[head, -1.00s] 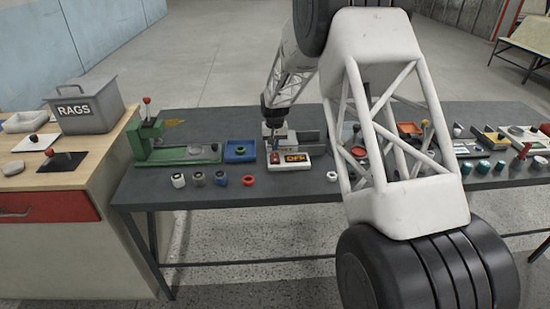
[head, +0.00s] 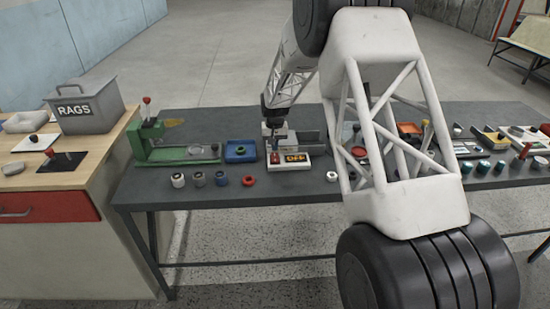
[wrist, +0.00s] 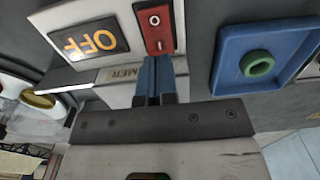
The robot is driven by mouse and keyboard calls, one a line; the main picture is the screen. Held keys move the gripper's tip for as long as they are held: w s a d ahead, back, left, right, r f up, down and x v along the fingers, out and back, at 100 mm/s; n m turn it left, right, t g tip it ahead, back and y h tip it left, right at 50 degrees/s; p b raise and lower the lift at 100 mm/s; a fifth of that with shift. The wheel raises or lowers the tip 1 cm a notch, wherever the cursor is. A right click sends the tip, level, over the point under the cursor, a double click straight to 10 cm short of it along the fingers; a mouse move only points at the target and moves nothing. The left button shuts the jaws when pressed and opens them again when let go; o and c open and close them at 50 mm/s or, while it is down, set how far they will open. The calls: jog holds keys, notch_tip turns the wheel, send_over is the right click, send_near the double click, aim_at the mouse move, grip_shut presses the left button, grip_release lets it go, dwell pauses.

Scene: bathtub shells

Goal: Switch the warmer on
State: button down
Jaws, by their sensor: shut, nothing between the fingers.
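The warmer (head: 303,164) is a pale box on the dark bench, with a red rocker switch (head: 275,158) and a display (head: 295,157) reading OFF. In the wrist view the red switch (wrist: 154,29) shows its O and I marks, and the display (wrist: 90,40) reads OFF upside down. My gripper (wrist: 163,60) is shut and empty, its blue fingertips close to the lower, I-marked end of the switch. I cannot tell whether they touch it. In the head view my gripper (head: 279,145) is small, just behind the switch.
A blue tray (head: 240,151) stands left of the warmer; in the wrist view it holds a green ring (wrist: 257,64). A green fixture (head: 175,153) with a red-knobbed lever is farther left. Several small rings and cups line the front. My arm hides part of the right side.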

aim_at(275, 154)
jog(key=shift+f, duration=1.4)
dwell(1.4)
jog(key=shift+r, duration=3.55)
